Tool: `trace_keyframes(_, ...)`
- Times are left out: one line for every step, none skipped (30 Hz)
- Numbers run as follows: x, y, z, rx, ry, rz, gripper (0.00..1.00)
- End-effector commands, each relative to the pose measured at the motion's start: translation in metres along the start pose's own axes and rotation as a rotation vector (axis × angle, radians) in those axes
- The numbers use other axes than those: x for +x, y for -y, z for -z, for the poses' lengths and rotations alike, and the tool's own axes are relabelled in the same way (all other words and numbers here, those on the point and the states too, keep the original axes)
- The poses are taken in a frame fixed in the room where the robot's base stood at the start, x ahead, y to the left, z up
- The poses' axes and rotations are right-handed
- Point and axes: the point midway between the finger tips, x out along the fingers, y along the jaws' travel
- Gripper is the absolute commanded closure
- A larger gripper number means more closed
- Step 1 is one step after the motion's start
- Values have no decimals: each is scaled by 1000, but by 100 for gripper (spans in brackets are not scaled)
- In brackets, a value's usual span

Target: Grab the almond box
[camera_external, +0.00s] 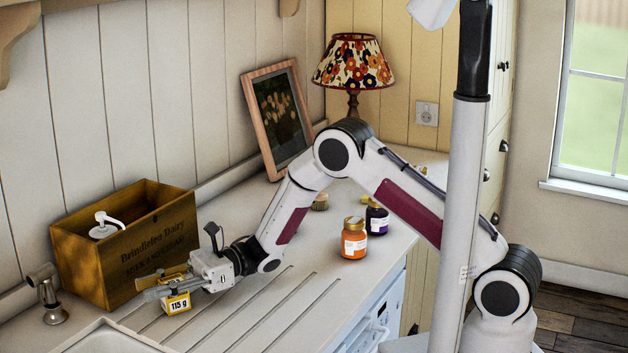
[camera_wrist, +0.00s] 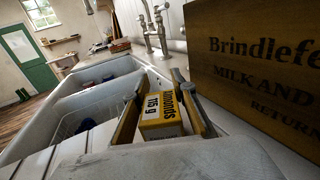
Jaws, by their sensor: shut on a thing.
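The almond box (camera_external: 178,303) is a small yellow carton with a white "115 g" label. In the wrist view the almond box (camera_wrist: 161,115) shows its "Almonds 115 g" lettering between my two fingers. My gripper (camera_external: 165,287) is shut on it, just in front of the wooden crate at the left of the counter. In the wrist view my gripper (camera_wrist: 160,108) has one finger on each side of the box. The fingers hide part of the box in the external view. I cannot tell whether its bottom touches the counter.
A wooden crate (camera_external: 85,262) with a white pump-top bottle (camera_external: 103,230) stands close behind my gripper. A sink (camera_external: 105,340) and tap (camera_external: 48,300) lie at the left. An orange jar (camera_external: 354,240), purple jar (camera_external: 377,220), lamp (camera_external: 353,65) and picture frame (camera_external: 250,110) stand to the right.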

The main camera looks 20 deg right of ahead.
Motion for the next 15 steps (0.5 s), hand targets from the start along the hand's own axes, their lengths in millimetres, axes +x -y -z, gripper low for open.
trace_keyframes(0, 0, 0, 0, 1, 0, 98)
trace_keyframes(0, 0, 0, 0, 1, 0, 98)
trace_keyframes(0, 0, 0, 0, 1, 0, 98)
trace_keyframes(0, 0, 0, 0, 1, 0, 98)
trace_keyframes(0, 0, 0, 0, 1, 0, 98)
trace_keyframes(0, 0, -1, -1, 1, 0, 98)
trace_keyframes(0, 0, -1, -1, 1, 0, 98)
trace_keyframes(0, 0, -2, -1, 1, 0, 98)
trace_keyframes(0, 0, -3, -1, 1, 0, 98)
trace_keyframes(0, 0, -4, -1, 1, 0, 98)
trace_keyframes(0, 0, -6, -1, 1, 0, 98)
trace_keyframes(0, 0, -8, -1, 1, 0, 98)
trace_keyframes(0, 0, -10, -2, 2, 0, 98)
trace_keyframes(0, 0, -13, -2, 2, 0, 98)
trace_keyframes(0, 0, -16, -3, 2, 0, 98)
